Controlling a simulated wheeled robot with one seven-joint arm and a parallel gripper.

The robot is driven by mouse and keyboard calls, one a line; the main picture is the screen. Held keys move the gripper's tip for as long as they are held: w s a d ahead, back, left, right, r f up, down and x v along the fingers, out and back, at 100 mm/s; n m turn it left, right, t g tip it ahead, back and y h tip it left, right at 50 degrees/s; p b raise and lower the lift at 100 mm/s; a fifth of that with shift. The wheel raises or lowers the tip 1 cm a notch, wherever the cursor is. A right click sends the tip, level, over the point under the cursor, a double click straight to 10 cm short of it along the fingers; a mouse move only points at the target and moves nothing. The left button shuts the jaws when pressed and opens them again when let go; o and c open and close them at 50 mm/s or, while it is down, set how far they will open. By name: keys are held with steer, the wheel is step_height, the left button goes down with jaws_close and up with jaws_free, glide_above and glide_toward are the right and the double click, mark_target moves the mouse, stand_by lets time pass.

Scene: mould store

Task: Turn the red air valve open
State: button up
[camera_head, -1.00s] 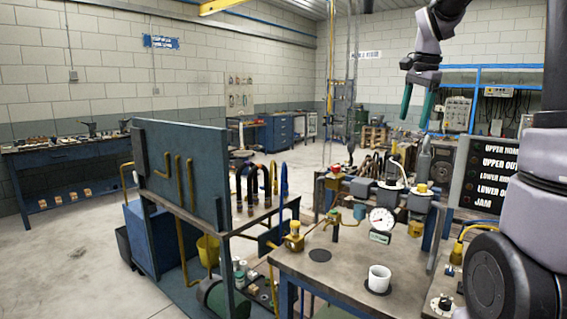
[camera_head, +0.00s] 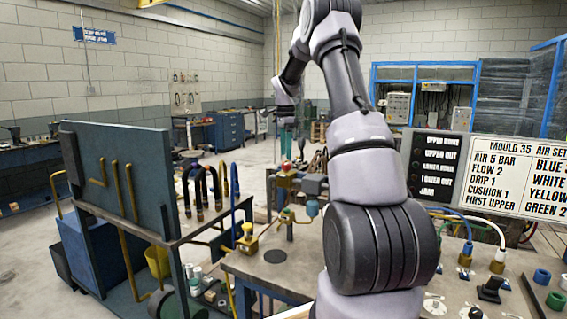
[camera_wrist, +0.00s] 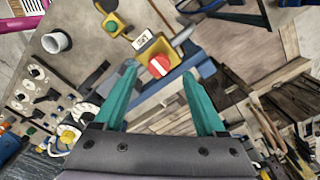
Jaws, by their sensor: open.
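A red round knob with a white bar, which looks like the red air valve (camera_wrist: 159,66), shows in the wrist view just past and between my fingertips. My gripper (camera_wrist: 160,72) is open, with its teal fingers spread on either side of the knob in that picture and nothing between them. I cannot tell how far above the knob they are.
A yellow box with a green button (camera_wrist: 112,27) and a white cup (camera_wrist: 57,41) are near the knob in the wrist view. In the head view, a blue panel (camera_head: 118,175) stands left and a white settings board (camera_head: 520,175) right. Clear floor lies at far left.

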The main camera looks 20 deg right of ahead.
mark_target(286, 164)
steer(key=shift+d+f, duration=0.1)
steer(key=shift+f, duration=2.25)
steer(key=shift+c, duration=0.3)
jaws_close()
